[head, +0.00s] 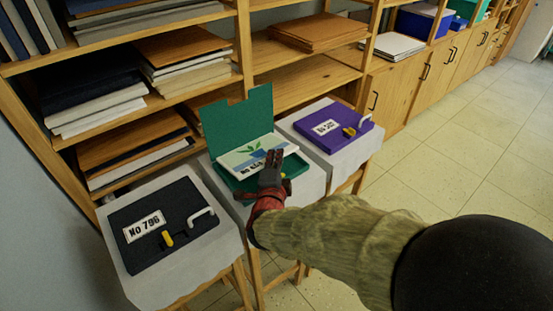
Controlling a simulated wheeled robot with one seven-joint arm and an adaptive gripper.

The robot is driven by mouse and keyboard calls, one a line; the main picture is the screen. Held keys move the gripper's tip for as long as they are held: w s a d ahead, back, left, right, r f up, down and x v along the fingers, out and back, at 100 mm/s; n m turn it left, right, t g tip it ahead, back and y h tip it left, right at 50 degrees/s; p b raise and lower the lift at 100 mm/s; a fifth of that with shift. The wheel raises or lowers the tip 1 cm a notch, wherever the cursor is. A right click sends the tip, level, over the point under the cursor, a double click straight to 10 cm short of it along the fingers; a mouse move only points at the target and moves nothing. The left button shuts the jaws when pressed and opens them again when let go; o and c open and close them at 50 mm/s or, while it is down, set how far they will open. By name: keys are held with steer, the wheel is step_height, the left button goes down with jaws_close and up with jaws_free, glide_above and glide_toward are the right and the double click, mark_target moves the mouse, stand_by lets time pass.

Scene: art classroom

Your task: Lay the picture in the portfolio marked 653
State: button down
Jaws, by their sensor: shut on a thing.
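The green portfolio (236,110) stands open on the middle stand, its lid raised at the back. The picture (238,156), a pale panel with green leaves and a blue shape, is over the green base, tilted slightly. A white label reading "No 6…" shows at its front, partly hidden by my fingers. My gripper (273,157) is at the picture's front right part and appears shut on it. Whether the picture touches the base all round cannot be told. The fingers and wrist hide the base's front right part.
A closed black portfolio marked No 796 (145,226) lies on the left stand. A closed purple portfolio (313,119) lies on the right stand, its label too small to read surely. Wooden shelves (216,85) stand close behind. Free floor (455,165) lies to the right.

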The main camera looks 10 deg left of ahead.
steer(key=f, duration=0.2)
steer(key=shift+s+d+f+g, duration=0.25)
steer(key=shift+s+f+g, duration=0.05)
steer(key=shift+s+f, duration=0.1)
steer(key=c, duration=2.2)
jaws_free()
steer(key=shift+o, duration=1.4)
steer(key=shift+s+r, duration=0.1)
steer(key=shift+s, duration=0.2)
steer(key=v, duration=0.3)
steer(key=r+v, duration=0.1)
steer(key=v, duration=0.6)
steer(key=shift+s+a+r, duration=0.25)
steer(key=shift+r, duration=0.05)
steer(key=shift+s+r, duration=0.15)
steer(key=shift+r, duration=0.25)
